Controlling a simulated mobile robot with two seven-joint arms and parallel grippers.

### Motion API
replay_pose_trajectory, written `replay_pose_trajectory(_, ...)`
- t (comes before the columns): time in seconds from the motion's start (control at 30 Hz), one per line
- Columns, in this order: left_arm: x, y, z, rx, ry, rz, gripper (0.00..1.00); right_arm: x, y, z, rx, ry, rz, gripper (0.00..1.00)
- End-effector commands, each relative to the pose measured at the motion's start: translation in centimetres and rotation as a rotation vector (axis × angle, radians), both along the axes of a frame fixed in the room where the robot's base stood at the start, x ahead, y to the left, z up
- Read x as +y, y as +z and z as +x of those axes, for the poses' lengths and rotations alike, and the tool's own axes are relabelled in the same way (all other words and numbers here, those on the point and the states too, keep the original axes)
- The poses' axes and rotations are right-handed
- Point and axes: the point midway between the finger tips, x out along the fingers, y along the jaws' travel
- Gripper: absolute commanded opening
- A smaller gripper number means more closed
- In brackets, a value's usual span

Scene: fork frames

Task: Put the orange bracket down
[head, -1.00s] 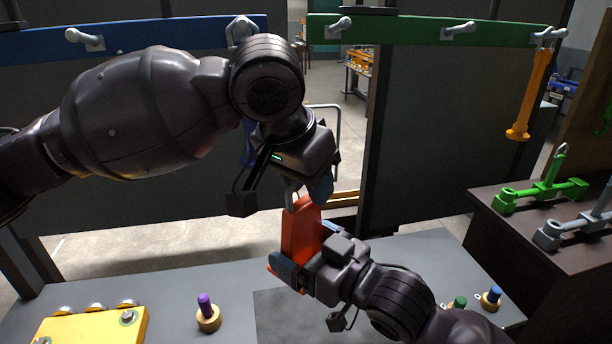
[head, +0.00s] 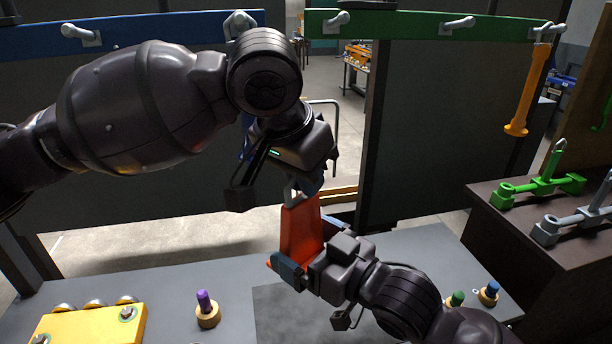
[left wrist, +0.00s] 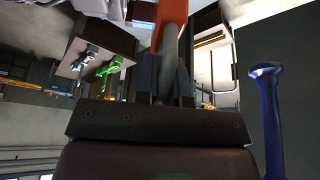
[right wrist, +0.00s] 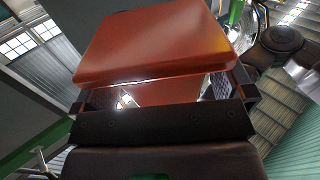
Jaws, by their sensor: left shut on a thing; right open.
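The orange bracket (head: 300,232), a red-orange block with a grey metal loop on top, hangs upright above the grey table. My left gripper (head: 306,188) is above it, shut on the loop; the left wrist view shows the grey loop between the fingers, with the bracket's orange part (left wrist: 170,22) beyond. My right gripper (head: 313,247) is open at the bracket's lower part, one finger on each side. In the right wrist view the bracket (right wrist: 160,45) fills the space ahead of the open jaws. Whether a right finger touches it I cannot tell.
The grey table (head: 190,270) holds a yellow block (head: 90,330), a purple-topped peg (head: 206,308), and green (head: 455,300) and blue (head: 489,291) pegs. Blue (head: 150,33) and green (head: 400,28) hook rails are behind. An orange-yellow tool (head: 528,90) hangs at right.

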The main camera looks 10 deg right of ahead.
Motion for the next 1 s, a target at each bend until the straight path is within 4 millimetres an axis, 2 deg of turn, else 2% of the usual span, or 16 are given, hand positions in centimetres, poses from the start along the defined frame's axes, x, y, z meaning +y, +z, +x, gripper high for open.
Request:
replay_pose_trajectory(0.3,0.0,0.1,0.0,-0.002,0.000,-0.001,0.00,-3.0,0.0,-3.6,0.000,0.000,-0.001,1.00)
replay_pose_trajectory(0.53,0.0,0.1,0.0,-0.002,0.001,-0.001,0.00,-4.1,-0.1,-4.9,0.003,0.000,0.000,1.00)
replay_pose_trajectory(0.63,0.0,0.1,0.0,-0.002,0.001,-0.001,0.00,-4.3,-0.9,-5.4,0.027,-0.007,0.006,1.00)
replay_pose_trajectory(0.77,0.0,0.1,0.0,-0.002,0.001,-0.001,0.00,-4.9,-2.9,-6.2,0.097,-0.047,0.048,1.00)
replay_pose_trajectory(0.87,0.0,0.1,0.0,-0.002,0.001,-0.001,0.00,-6.4,-6.3,-6.3,0.189,-0.129,0.084,1.00)
replay_pose_trajectory(1.0,0.0,0.1,0.0,-0.002,0.000,-0.001,0.00,-9.0,-11.7,-6.5,0.300,-0.267,0.108,1.00)
